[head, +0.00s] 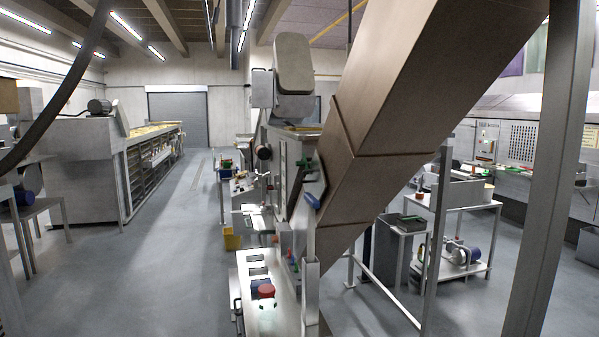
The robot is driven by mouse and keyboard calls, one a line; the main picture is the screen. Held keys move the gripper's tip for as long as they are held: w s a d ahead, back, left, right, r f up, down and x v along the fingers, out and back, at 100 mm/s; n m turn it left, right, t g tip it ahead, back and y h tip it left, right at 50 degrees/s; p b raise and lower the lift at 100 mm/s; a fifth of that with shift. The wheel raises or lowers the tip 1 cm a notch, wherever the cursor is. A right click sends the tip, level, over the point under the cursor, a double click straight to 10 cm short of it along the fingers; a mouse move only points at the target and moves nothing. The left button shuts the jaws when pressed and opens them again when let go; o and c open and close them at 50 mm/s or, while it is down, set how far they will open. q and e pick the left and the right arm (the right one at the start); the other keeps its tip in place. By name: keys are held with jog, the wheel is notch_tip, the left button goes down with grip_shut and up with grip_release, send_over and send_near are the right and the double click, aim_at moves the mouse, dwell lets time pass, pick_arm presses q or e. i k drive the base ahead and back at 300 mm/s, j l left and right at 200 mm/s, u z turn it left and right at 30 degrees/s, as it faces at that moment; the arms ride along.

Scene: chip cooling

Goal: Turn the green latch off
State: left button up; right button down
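A small green part (293,265) shows on the side of the steel machine (283,185) in the middle, low beside the long metal table. Another green part (303,162) sits higher on the same machine, above a blue handle (313,200). A third green piece (227,163) shows farther back, left of the machine. All are too small to tell which is the green latch or how it is turned. Neither of my grippers is in view.
A large brown chute (370,120) slants down from the upper right. A grey post (555,180) stands close on the right. The metal table (255,257) carries a red-topped item (266,291). A yellow bin (231,239) stands left of it. The left floor (150,265) is clear.

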aim_at(304, 163)
jog(key=i+j+z, duration=0.35)
jog(key=i+j, duration=0.55)
jog(key=i, duration=0.05)
